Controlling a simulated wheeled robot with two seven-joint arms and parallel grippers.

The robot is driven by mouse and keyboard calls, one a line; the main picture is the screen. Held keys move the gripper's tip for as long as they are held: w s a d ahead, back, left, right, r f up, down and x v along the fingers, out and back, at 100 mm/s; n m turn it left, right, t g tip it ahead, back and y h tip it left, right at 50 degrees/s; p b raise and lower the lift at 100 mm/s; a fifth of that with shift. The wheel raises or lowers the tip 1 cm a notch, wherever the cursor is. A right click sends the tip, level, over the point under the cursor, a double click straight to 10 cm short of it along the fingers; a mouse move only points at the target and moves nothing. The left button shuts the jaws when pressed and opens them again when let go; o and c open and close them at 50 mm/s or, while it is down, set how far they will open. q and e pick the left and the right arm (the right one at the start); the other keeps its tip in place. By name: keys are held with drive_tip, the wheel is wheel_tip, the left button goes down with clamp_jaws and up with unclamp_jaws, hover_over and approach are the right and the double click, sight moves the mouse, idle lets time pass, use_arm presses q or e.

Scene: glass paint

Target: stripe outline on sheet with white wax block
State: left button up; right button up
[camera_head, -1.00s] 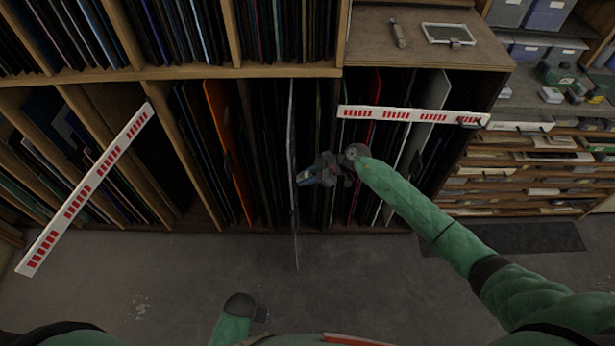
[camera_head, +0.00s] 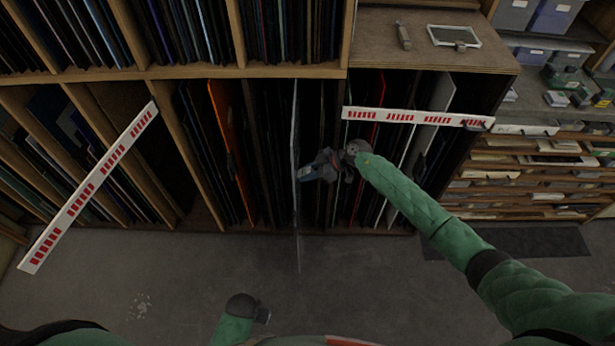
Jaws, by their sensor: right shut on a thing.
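A thin glass sheet (camera_head: 295,135) stands upright, seen nearly edge-on, and juts out from the rack over the floor. My right gripper (camera_head: 303,174) is at the right side of this sheet, its fingertips turned left. It is shut on a small pale bluish-white piece, which looks like the wax block (camera_head: 306,174); the fingers hide most of it. The piece is at or very close to the sheet's face; I cannot tell whether it touches. No stripe can be made out at this angle. Of my left arm only a dark-ended green part shows at the bottom; its jaws cannot be made out.
A wooden rack (camera_head: 270,71) full of upright panes stands behind, with an orange pane (camera_head: 228,140) left of the sheet. Two white boards with red marks (camera_head: 88,188) (camera_head: 417,117) cross it. A framed plate (camera_head: 453,36) lies on the top.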

drive_tip(key=shift+w+b, duration=0.5)
drive_tip(key=shift+w, duration=2.1)
drive_tip(key=s+p, duration=0.1)
drive_tip(key=s, duration=0.6)
drive_tip(key=shift+s, duration=0.25)
drive_tip(key=shift+d, duration=2.95)
drive_tip(key=shift+d, duration=1.5)
